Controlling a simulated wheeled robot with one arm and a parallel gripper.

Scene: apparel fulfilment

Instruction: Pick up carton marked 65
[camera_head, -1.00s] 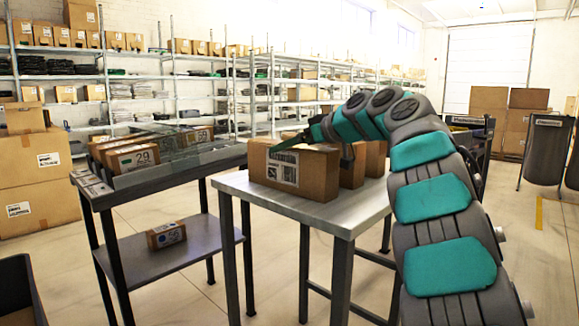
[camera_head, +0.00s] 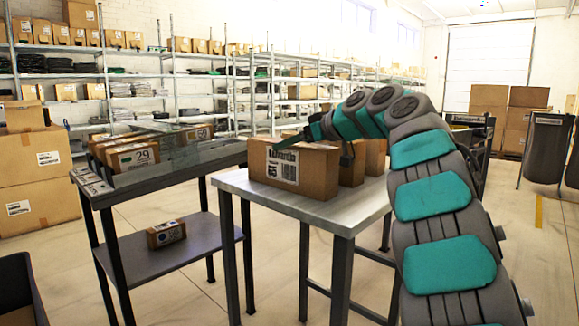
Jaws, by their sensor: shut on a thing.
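A brown carton (camera_head: 317,176) with a white printed label stands at the front of the grey metal table (camera_head: 268,192).
A dark rack on the left holds a carton marked 29 (camera_head: 133,157) and others behind a clear panel. A small carton (camera_head: 166,233) lies on its lower shelf (camera_head: 200,240). Large boxes (camera_head: 38,172) stand at far left. Open floor lies between rack and shelving.

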